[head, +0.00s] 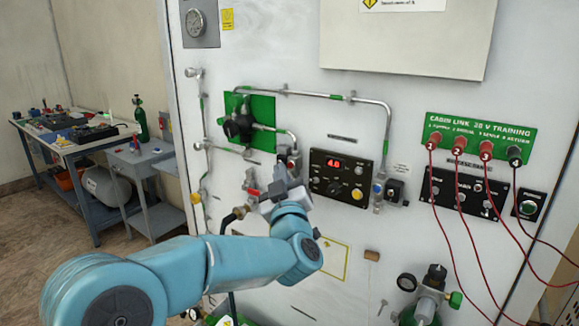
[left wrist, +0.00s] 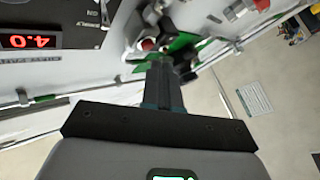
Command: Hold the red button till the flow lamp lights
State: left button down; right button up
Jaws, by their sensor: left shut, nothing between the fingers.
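My left gripper (head: 283,168) is shut and empty, raised close to the panel, left of the black control box (head: 340,178) with a red 4.0 display. In the left wrist view the shut fingers (left wrist: 163,68) end beside a round red part (left wrist: 147,45), which looks like the red button. I cannot tell whether they touch. In the head view my gripper hides that spot. The display (left wrist: 28,41) also shows in the left wrist view. I cannot make out which part is the flow lamp, or whether it is lit. My right gripper is not in view.
A dark regulator (head: 238,128) on a green plate, metal pipes and a red-handled valve (head: 253,193) surround my left gripper. Red leads (head: 451,210) hang from the terminals at the right. A green cylinder (head: 424,308) stands low. A workbench (head: 85,150) is at the far left.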

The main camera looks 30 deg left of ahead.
pick_arm(q)
jog(key=shift+w, duration=0.45)
jog(key=shift+w, duration=0.35)
dwell(0.7)
jog(key=shift+s, duration=0.1)
dwell(1.6)
jog(key=shift+s+b, duration=0.7)
